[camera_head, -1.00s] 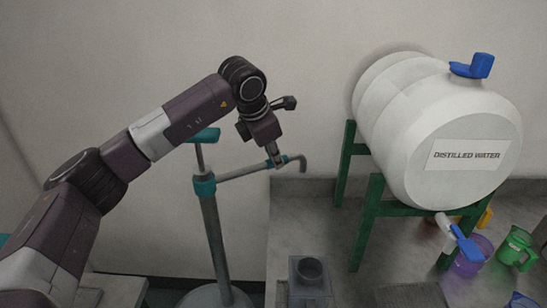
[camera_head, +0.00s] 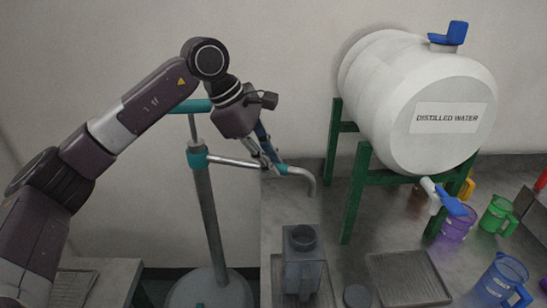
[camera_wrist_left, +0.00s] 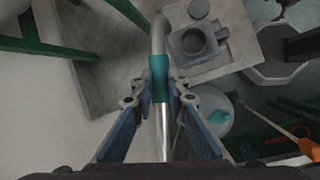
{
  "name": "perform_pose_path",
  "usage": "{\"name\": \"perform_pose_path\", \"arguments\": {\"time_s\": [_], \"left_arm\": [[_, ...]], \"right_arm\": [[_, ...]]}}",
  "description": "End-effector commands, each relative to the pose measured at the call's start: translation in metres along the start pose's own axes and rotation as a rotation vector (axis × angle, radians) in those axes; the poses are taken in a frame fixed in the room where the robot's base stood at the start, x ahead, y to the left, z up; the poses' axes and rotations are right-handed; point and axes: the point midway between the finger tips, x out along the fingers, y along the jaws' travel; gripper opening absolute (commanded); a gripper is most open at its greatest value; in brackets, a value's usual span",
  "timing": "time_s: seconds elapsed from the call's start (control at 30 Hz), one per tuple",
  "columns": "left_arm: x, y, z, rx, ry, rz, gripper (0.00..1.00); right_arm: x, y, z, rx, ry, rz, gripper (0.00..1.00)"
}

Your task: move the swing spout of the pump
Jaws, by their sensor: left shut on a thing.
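The pump (camera_head: 207,215) is a grey upright post with teal collars and a teal handle on top, standing on a round base left of the bench. Its swing spout (camera_head: 235,162) is a thin metal pipe that reaches right and bends down at the end, above the bench. My left gripper (camera_head: 272,162) is shut on the spout by its teal band (camera_head: 283,169). In the left wrist view the blue fingers of the gripper (camera_wrist_left: 160,103) lie on both sides of the spout (camera_wrist_left: 159,40), by its teal band. My right gripper is not in view.
A grey block-shaped vessel (camera_head: 304,264) with a round opening stands on the bench below the spout end. A white distilled water barrel (camera_head: 385,90) rests on a green stand (camera_head: 357,195) at right.

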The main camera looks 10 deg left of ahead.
Motion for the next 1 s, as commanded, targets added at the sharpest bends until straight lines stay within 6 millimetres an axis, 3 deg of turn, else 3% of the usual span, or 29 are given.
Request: {"name": "perform_pose_path", "arguments": {"time_s": [0.3, 0.87, 0.9, 1.0], "left_arm": [[-0.009, -0.022, 0.001, 0.119, -0.037, -0.043, 0.00], [-0.011, -0.029, 0.001, 0.150, -0.045, -0.058, 0.00], [-0.011, -0.029, 0.001, 0.150, -0.045, -0.058, 0.15], [-0.011, -0.029, 0.001, 0.149, -0.044, -0.059, 0.26]], "right_arm": [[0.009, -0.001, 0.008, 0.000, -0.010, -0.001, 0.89], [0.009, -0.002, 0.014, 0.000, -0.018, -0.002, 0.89], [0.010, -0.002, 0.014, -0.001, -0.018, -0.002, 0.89], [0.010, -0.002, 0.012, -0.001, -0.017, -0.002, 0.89]]}}
